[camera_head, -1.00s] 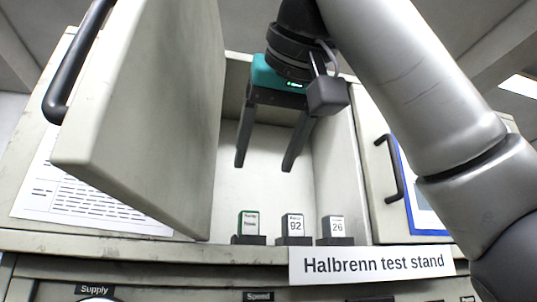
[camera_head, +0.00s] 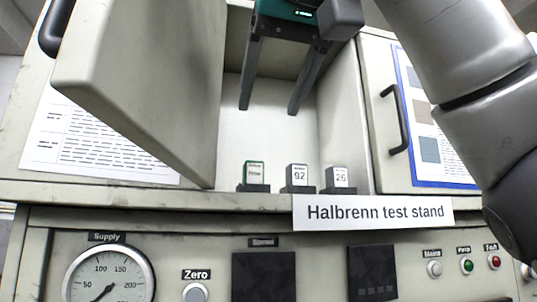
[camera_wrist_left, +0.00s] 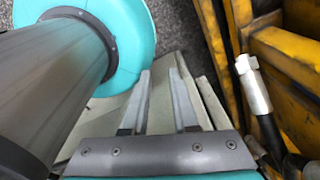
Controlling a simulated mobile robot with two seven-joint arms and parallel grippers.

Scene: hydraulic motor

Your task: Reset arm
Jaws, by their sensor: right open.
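My right gripper (camera_head: 268,108) hangs in front of the open cabinet compartment in the head view. Its two dark fingers point down and are spread, with nothing between them. It is above three small blocks on dark holders: a green-edged one (camera_head: 253,172), one marked 92 (camera_head: 298,175) and one marked 26 (camera_head: 338,177). A gap separates the fingertips from the blocks. My left gripper (camera_wrist_left: 160,72) shows only in the left wrist view, its two fingers apart with nothing seen between them.
The cabinet door (camera_head: 150,90) stands open at the left. A closed door with a black handle (camera_head: 396,118) is at the right. Below are a Supply gauge (camera_head: 108,280), a Zero button (camera_head: 195,292) and a Halbrenn test stand label (camera_head: 375,212). Yellow machinery (camera_wrist_left: 285,45) lies right of my left gripper.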

